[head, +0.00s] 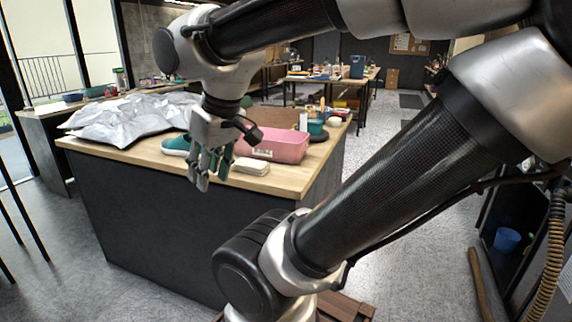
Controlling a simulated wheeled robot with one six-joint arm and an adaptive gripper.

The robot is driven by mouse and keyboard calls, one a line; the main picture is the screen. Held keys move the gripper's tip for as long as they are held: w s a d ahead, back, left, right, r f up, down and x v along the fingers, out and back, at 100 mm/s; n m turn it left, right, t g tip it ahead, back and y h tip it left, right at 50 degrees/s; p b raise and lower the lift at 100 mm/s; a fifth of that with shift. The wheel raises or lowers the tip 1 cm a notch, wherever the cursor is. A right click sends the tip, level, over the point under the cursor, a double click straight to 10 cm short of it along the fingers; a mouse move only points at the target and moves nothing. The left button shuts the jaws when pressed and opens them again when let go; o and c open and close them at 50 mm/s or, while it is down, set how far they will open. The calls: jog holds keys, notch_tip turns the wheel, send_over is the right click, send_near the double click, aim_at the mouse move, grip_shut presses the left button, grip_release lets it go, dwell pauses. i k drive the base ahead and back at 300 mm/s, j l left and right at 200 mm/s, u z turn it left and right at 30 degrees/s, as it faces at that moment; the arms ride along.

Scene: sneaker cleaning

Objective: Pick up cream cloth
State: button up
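A small folded cream cloth (251,166) lies flat on the wooden table top (130,152), near its front edge. My gripper (211,183) hangs with its fingers pointing down, just left of the cloth in the picture. Its fingers look spread apart and nothing shows between them. I cannot tell its exact height above the table or its distance from the cloth. The cloth is fully visible and apart from the gripper in this view.
A pink bin (285,148) stands right behind the cloth. A teal sneaker (175,145) lies left of the gripper. Bottles and a teal container (316,127) stand at the back right. Bare wood lies along the front edge.

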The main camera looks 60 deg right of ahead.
aim_at(256, 167)
jog(key=z, duration=1.25)
